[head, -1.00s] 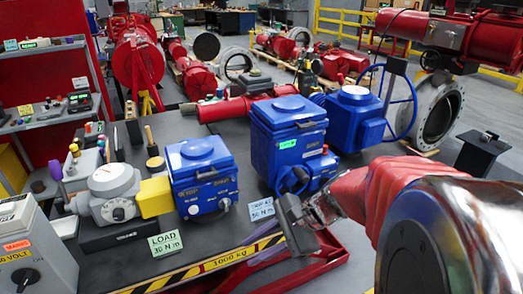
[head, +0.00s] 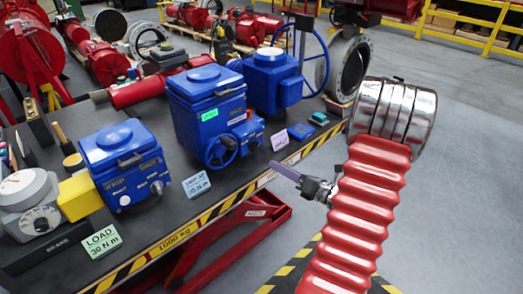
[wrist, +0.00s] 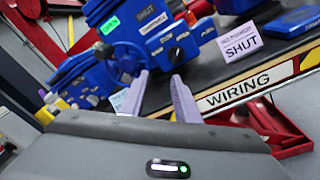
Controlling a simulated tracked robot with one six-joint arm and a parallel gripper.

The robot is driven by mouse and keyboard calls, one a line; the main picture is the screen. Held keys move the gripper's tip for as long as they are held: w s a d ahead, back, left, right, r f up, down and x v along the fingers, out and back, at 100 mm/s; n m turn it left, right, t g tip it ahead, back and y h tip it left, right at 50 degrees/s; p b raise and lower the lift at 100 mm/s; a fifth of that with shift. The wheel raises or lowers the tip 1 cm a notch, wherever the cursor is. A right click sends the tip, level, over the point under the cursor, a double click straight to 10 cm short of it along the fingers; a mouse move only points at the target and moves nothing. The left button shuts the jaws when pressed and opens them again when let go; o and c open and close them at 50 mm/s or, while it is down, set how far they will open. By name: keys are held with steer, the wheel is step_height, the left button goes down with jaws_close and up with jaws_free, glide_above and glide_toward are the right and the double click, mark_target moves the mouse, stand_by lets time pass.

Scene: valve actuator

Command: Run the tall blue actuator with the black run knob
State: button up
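The tall blue actuator (head: 208,112) stands on the dark bench top with a green display, a blue handwheel low on its front and a small control box at its right. In the wrist view the tall actuator (wrist: 125,18) fills the top, its display reading OPEN. A dark knob (wrist: 177,53) shows on its control box in the wrist view; in the head view it is too small to make out. My gripper (head: 274,166) is off the bench's front edge, right of the actuator. In the wrist view its two pale purple fingers (wrist: 158,85) are apart and empty, short of the control box.
A smaller blue actuator (head: 122,165) with a yellow coupling stands left. Another blue actuator (head: 272,80) with a large wheel stands behind right. Cards stand along the bench edge, including a trip card (head: 196,184) and a pink SHUT card (wrist: 240,40). Floor on the right is clear.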

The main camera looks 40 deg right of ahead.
mark_target(258, 147)
steer(key=d, duration=0.1)
steer(key=s+d+m+h, duration=0.1)
steer(key=d+f+m, duration=0.1)
steer(key=shift+s+f+t+h, duration=0.1)
steer(key=shift+s+t+h, duration=0.2)
steer(key=shift+h, duration=0.1)
steer(key=shift+w, duration=0.2)
steer(key=w, duration=1.3)
steer(key=shift+w+a, duration=0.2)
steer(key=shift+w, duration=0.1)
steer(key=shift+c, duration=0.5)
jaws_close()
steer(key=shift+a, duration=0.1)
